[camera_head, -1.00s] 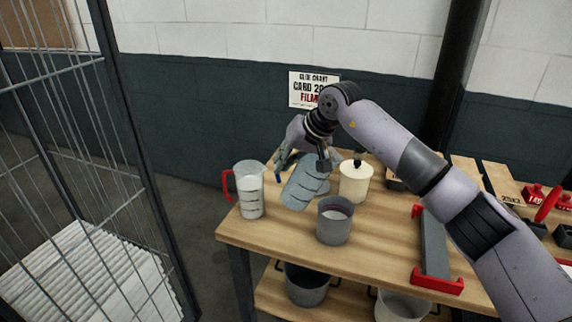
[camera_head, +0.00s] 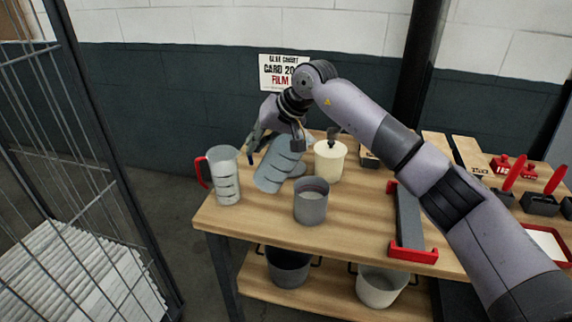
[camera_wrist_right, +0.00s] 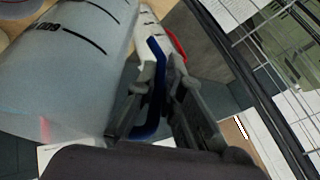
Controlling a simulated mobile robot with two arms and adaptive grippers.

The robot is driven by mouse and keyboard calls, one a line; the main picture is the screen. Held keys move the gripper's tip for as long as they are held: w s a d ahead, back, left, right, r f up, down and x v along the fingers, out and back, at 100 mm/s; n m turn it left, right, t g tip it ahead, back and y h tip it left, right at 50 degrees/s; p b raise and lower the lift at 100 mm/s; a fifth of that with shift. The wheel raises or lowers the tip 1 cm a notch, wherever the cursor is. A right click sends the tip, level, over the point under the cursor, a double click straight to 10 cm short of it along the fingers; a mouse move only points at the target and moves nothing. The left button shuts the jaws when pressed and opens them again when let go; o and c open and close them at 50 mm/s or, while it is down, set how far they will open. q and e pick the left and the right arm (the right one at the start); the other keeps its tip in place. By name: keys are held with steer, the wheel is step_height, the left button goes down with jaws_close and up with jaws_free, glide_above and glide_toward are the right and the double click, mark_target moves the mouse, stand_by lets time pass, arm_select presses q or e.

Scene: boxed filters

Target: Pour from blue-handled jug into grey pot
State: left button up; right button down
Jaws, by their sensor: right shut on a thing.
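The blue-handled jug (camera_head: 278,166) is a translucent grey-blue measuring jug with dark marks. It hangs tilted above the table, just left of and behind the grey pot. My right gripper (camera_head: 254,143) is shut on its blue handle, which shows between the fingers (camera_wrist_right: 158,105) in the right wrist view; the jug wall (camera_wrist_right: 65,75) fills the left there. The grey pot (camera_head: 311,206) stands upright on the table with its mouth open and a pale surface inside. No stream shows between jug and pot. My left gripper is out of view.
A red-handled jug (camera_head: 225,180) stands at the table's left edge. A cream pot (camera_head: 329,163) stands behind the grey pot. A grey, red-ended holder (camera_head: 409,225) lies to the right. Pots sit on the lower shelf; a wire cage (camera_head: 85,150) stands left.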

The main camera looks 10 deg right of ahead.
steer(key=shift+d+r+m+y+b, duration=0.15)
steer(key=shift+r+m+y+b, duration=0.25)
steer(key=shift+y+b, duration=1)
stand_by(2.3)
steer(key=shift+d+b, duration=0.15)
steer(key=shift+b, duration=0.95)
stand_by(3.2)
